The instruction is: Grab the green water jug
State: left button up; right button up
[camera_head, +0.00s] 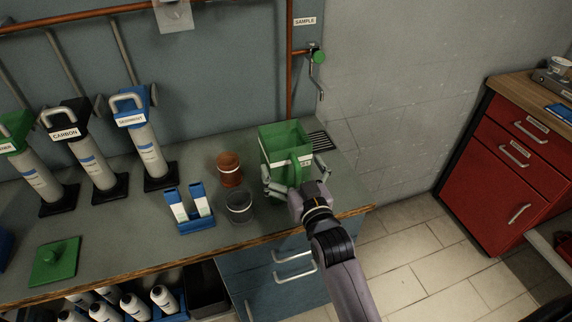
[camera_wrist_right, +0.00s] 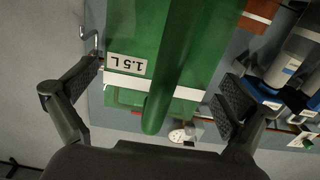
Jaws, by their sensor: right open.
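The green water jug (camera_head: 284,139) stands upright on the counter near its right end, close to the drain grate, below and left of the sample tap. Its green handle faces my right arm. My right gripper (camera_head: 296,178) is at the jug's front, with its open fingers on either side of the handle. In the right wrist view, the jug (camera_wrist_right: 190,50) with its 1.5 L label fills the middle. The open fingers of the right gripper (camera_wrist_right: 150,98) stand apart on both sides of the handle (camera_wrist_right: 160,108). My left gripper is not in view.
A brown cup (camera_head: 229,168) and a grey cup (camera_head: 239,207) stand left of the jug. A blue holder (camera_head: 190,212) and a green lid (camera_head: 54,262) lie further left. Several filter cylinders line the wall. The sample tap (camera_head: 318,58) is above the grate (camera_head: 320,141).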

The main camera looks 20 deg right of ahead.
jog(key=w, duration=0.3)
jog(key=shift+w+d+p, duration=0.1)
jog(key=shift+w+p, duration=0.25)
jog(key=shift+s+r, duration=0.1)
jog(key=shift+c, duration=0.6)
jog(key=c, duration=1.4)
